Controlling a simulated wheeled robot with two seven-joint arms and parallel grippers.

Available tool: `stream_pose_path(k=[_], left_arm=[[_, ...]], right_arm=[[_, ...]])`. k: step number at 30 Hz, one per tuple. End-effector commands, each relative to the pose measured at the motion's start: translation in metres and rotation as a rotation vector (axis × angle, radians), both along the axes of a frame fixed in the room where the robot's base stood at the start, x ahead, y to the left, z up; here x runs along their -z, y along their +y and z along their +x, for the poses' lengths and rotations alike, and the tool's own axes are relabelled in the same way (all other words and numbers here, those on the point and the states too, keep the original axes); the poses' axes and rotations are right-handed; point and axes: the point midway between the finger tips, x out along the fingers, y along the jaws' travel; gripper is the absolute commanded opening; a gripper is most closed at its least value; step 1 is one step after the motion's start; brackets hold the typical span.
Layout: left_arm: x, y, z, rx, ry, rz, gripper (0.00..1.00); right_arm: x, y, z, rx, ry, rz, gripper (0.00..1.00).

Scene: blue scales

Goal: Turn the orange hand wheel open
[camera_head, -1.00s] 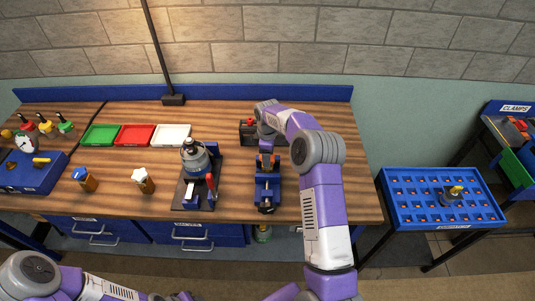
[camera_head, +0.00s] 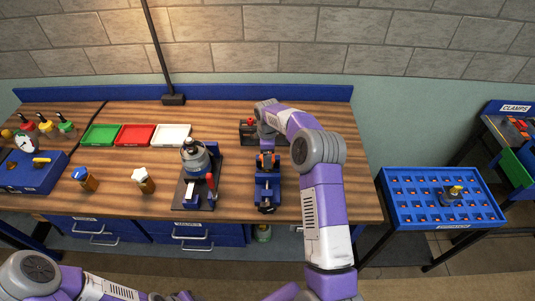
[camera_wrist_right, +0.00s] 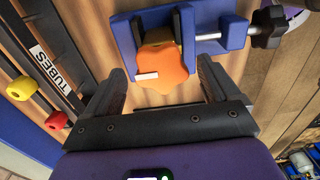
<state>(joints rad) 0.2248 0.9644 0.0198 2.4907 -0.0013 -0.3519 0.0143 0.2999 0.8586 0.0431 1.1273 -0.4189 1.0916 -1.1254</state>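The orange hand wheel (camera_wrist_right: 166,62) is lobed, with a small white mark, and sits between the dark jaws of a blue vise (camera_wrist_right: 127,40). In the head view the vise (camera_head: 267,190) stands on the bench, and the wheel shows only as a small orange patch. My right gripper (camera_wrist_right: 160,85) is open, with one finger on each side of the wheel's near part. I see gaps between fingers and wheel; exact depth is hard to tell. My left arm crosses the lower left of the head view, and its gripper is out of frame.
A grey device on a dark base with a red handle (camera_head: 210,183) stands left of the vise. Behind the vise is a dark box with a red button (camera_head: 250,122). Green, red and white trays (camera_head: 172,134) lie farther left. A blue rack (camera_head: 400,212) stands right.

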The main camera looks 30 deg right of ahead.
Motion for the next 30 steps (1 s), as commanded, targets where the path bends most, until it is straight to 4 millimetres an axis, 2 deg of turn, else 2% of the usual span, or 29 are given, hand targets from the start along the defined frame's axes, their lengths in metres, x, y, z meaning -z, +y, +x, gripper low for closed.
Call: stream_pose_path(k=[9, 11, 21, 25, 30], left_arm=[[0.000, 0.000, 0.000, 0.000, 0.000, 0.000, 0.43], [0.001, 0.000, 0.000, 0.000, 0.000, 0.000, 0.43], [0.002, 0.000, 0.000, 0.000, 0.000, 0.000, 0.43], [0.002, 0.000, 0.000, 0.000, 0.000, 0.000, 0.43], [0.002, 0.000, 0.000, 0.000, 0.000, 0.000, 0.43]], right_arm=[[-0.003, 0.000, 0.000, 0.001, 0.002, 0.001, 0.88], [-0.008, 0.000, 0.000, 0.001, 0.001, 0.000, 0.88], [-0.063, 0.000, 0.000, 0.000, -0.001, 0.000, 0.88], [-0.073, 0.000, 0.000, 0.001, 0.000, 0.001, 0.88], [-0.076, 0.000, 0.000, 0.000, 0.002, 0.001, 0.88]])
